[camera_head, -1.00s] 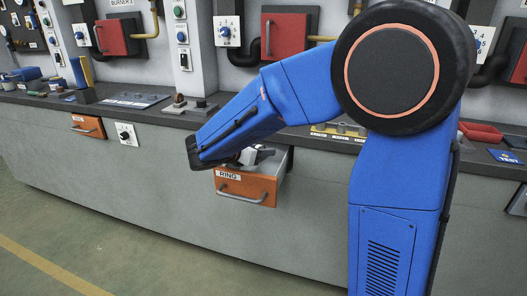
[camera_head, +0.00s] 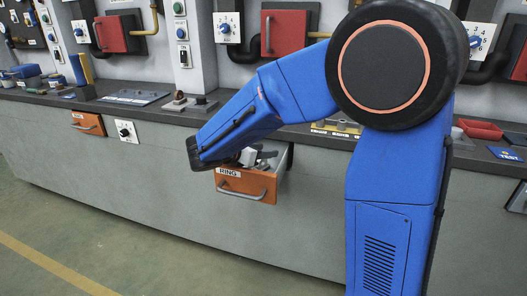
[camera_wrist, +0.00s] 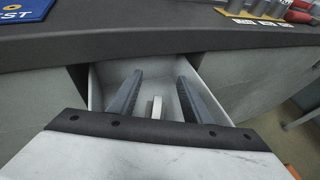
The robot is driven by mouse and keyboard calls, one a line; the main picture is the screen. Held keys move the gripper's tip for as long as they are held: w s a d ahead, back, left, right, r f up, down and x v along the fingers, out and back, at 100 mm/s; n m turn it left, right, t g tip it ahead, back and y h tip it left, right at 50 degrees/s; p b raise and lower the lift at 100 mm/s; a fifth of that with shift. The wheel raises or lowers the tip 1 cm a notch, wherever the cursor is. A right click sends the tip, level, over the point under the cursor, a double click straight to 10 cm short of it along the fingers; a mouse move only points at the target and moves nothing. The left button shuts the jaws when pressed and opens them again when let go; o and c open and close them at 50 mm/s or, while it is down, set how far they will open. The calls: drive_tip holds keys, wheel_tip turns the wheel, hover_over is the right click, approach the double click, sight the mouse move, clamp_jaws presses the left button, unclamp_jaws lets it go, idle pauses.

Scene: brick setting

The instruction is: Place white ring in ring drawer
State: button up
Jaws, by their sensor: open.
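The ring drawer (camera_head: 247,186) is orange-fronted, labelled RING, and stands pulled out below the counter. Its pale inside shows in the wrist view (camera_wrist: 108,70). My gripper (camera_head: 262,157) is at the drawer's opening, partly hidden behind my blue arm. In the wrist view my gripper (camera_wrist: 160,76) has its two dark fingers apart, reaching into the drawer. The white ring (camera_wrist: 157,107) shows edge-on as a small pale upright strip between the fingers, with a gap on each side. I cannot tell whether it rests on the drawer floor. The ring is not clear in the head view.
The dark counter edge (camera_wrist: 200,43) runs close above the drawer. Another orange drawer (camera_head: 88,123) is at the left, beside a white dial plate (camera_head: 126,131). A red tray (camera_head: 480,129) lies on the counter at right. The floor in front is clear.

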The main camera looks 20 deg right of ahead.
drive_tip(key=shift+r, duration=0.25)
drive_tip(key=v, duration=1.2)
drive_tip(key=shift+r, duration=0.3)
drive_tip(key=s+d+f+m+g+y, duration=0.2)
drive_tip(key=s+d+m, duration=0.3)
drive_tip(key=s+d, duration=0.2)
drive_tip(key=s+d+f+m+g+y, duration=0.2)
drive_tip(key=s+d+m+y, duration=0.1)
drive_tip(key=s+d+m, duration=0.4)
drive_tip(key=s+f+m+t+y, duration=0.1)
drive_tip(key=s+f+m+y, duration=0.1)
drive_tip(key=s+m, duration=0.4)
drive_tip(key=s+f+m+y, duration=0.2)
drive_tip(key=s+m+y, duration=0.2)
drive_tip(key=s, duration=0.5)
drive_tip(key=shift+f+m+t, duration=0.3)
drive_tip(key=shift+m+t, duration=0.1)
drive_tip(key=shift+m, duration=0.7)
drive_tip(key=shift+d, duration=0.1)
